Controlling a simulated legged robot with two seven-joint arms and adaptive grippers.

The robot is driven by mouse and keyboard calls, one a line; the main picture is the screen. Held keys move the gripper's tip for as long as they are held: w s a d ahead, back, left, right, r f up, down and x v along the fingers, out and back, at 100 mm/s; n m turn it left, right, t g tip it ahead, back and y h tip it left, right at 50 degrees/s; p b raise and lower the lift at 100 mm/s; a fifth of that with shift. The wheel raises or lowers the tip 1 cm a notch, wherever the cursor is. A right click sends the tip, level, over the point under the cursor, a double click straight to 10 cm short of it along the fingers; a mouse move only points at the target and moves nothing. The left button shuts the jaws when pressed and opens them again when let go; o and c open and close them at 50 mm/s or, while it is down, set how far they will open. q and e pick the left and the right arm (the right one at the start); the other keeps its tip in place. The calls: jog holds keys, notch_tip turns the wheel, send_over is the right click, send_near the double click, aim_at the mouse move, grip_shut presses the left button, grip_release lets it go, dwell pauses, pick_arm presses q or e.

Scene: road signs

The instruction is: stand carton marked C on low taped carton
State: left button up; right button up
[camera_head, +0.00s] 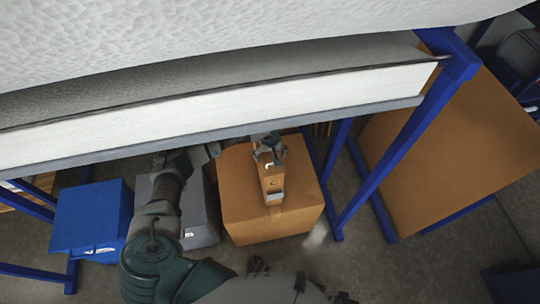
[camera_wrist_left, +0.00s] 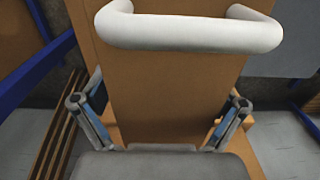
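A narrow orange-brown carton (camera_head: 272,183) with small light markings is over the large, low brown carton (camera_head: 237,195), which has a tape strip along its middle. I cannot read the mark clearly, nor tell whether the narrow carton's base touches the low one. My left gripper (camera_head: 269,150) is at the narrow carton's far end in the head view. In the left wrist view the narrow carton (camera_wrist_left: 170,90) fills the space between the fingers (camera_wrist_left: 165,115), which appear to press its two sides. A thick white curved shape crosses its upper face. My right gripper is not in view.
A blue bin (camera_head: 90,215) and a grey box (camera_head: 200,205) stand left of the low carton. A white-edged surface (camera_head: 220,100) on a blue frame (camera_head: 385,170) hangs over the scene. A large brown panel (camera_head: 460,150) is at right. Bare floor shows around the low carton.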

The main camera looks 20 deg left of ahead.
pick_arm(q)
jog(key=shift+a, duration=0.35)
jog(key=shift+r, duration=0.1)
jog(key=r, duration=0.3)
jog(key=r+p, duration=0.1)
jog(key=r, duration=0.3)
jog(key=r+p, duration=0.1)
jog(key=r, duration=0.2)
jog(key=shift+w+d+r, duration=0.1)
jog(key=shift+d+r, duration=0.2)
jog(key=shift+r, duration=0.1)
jog(key=shift+a+r, duration=0.15)
jog(key=shift+r, duration=0.35)
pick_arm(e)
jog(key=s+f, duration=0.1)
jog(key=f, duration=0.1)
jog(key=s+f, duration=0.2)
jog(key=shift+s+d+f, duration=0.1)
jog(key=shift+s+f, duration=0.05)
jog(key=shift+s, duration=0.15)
